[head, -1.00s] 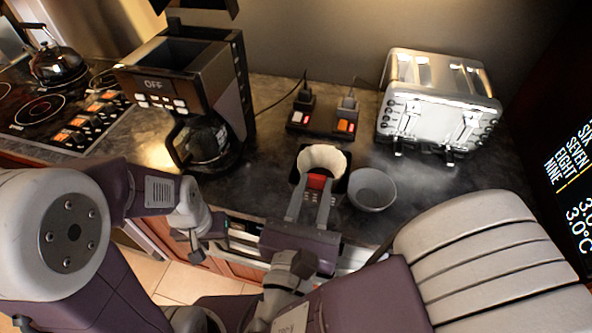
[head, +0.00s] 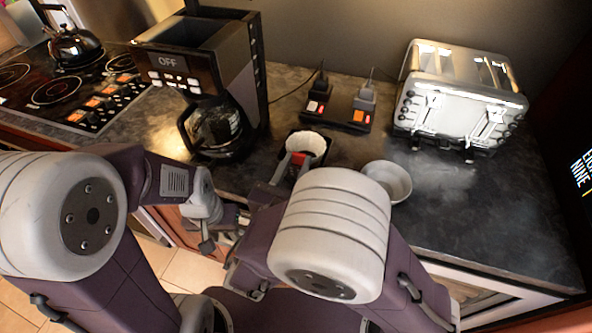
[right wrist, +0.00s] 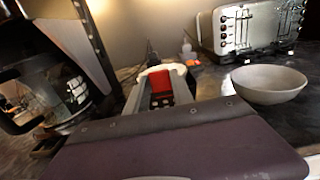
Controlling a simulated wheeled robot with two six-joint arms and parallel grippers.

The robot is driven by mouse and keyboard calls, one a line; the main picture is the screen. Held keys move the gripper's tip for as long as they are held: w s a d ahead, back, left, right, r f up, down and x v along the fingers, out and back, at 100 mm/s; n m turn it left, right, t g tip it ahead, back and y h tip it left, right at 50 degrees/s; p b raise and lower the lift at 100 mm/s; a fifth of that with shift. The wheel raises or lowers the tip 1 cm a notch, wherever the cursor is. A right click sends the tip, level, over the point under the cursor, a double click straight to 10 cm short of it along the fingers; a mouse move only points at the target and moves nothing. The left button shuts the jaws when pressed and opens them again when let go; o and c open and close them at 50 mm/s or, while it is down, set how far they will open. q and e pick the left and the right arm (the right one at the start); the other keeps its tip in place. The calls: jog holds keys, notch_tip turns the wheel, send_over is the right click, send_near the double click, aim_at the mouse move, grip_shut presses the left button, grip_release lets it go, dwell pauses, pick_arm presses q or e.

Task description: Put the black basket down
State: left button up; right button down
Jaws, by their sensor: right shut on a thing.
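The black basket (head: 323,156) with a white paper filter inside is just right of the coffee maker (head: 203,66) in the head view. My right gripper (head: 293,165) is shut on its red handle. The right wrist view shows the red handle (right wrist: 161,84) between the two grey fingers and the pale filter (right wrist: 180,69) beyond. The basket looks upright, low over or on the dark counter (head: 455,200); I cannot tell whether it touches. My left gripper (head: 207,240) hangs near the counter's front edge, away from the basket; its fingers are unclear.
A grey bowl (head: 388,180) stands right of the basket. A power strip (head: 336,113) with plugs lies behind it. A silver toaster (head: 460,95) is at the back right. The glass carafe (head: 214,126) sits in the coffee maker. Counter is free right of the bowl.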

pick_arm(q)
jog(key=shift+f, duration=0.3)
pick_arm(e)
jog(key=shift+f, duration=0.85)
jog(key=c, duration=1.1)
grip_release()
jog(key=shift+f, duration=0.1)
